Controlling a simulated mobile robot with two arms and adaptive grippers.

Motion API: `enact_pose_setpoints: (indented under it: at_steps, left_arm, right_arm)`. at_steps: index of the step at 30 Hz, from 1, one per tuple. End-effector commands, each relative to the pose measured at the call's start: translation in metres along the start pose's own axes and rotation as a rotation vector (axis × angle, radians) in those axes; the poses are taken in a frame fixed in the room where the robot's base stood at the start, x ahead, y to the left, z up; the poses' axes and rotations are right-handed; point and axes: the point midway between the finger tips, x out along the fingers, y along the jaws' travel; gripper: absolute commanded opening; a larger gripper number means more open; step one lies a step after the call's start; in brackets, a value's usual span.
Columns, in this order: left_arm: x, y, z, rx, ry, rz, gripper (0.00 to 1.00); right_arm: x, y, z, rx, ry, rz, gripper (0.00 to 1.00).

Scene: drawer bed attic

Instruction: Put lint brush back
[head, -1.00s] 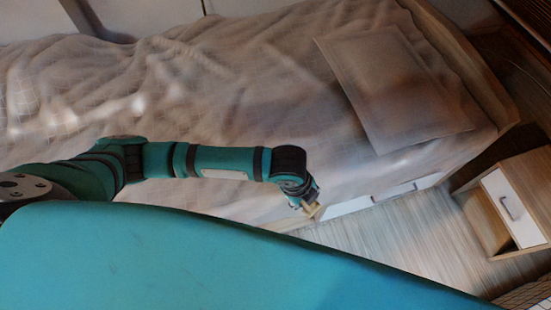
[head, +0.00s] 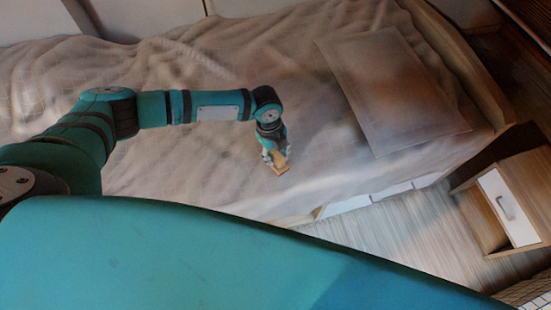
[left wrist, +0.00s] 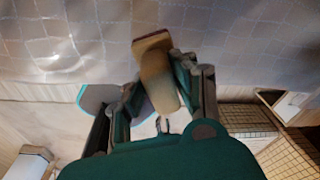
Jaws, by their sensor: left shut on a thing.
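My left gripper (head: 275,156) is shut on the lint brush (head: 281,164), a small tan wooden piece. In the head view they are over the near edge of the bed (head: 210,75), left of the pillow. The left wrist view shows the brush (left wrist: 157,75) between the fingers (left wrist: 160,92), its broader end towards the bed cover. I cannot tell whether the brush touches the cover. My right gripper is not in view.
A flat pillow (head: 390,88) lies on the bed. White drawer fronts (head: 345,206) show under the bed's near side. A nightstand with a white drawer (head: 507,205) stands at the right. Clear wooden floor (head: 410,235) lies between. A wire-mesh basket (left wrist: 250,118) shows in the left wrist view.

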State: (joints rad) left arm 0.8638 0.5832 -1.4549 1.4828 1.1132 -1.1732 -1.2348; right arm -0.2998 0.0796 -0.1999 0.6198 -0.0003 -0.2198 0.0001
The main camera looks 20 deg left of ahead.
Motion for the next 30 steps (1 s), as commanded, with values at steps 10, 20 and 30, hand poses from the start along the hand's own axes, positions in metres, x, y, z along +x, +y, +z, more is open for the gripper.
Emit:
enact_pose_setpoints:
  at_steps: [10, 20, 30]
  left_arm:
    - [0.034, 0.000, 0.006, -0.001, 0.000, 0.000, 0.00]
    - [0.037, 0.001, 0.006, -0.001, 0.000, 0.001, 0.28]
    - [0.036, 0.001, 0.006, -0.001, 0.000, 0.001, 0.50]
  right_arm:
    - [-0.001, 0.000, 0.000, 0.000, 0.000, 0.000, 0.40]
    - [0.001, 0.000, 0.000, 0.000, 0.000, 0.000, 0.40]
    - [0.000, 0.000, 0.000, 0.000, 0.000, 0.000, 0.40]
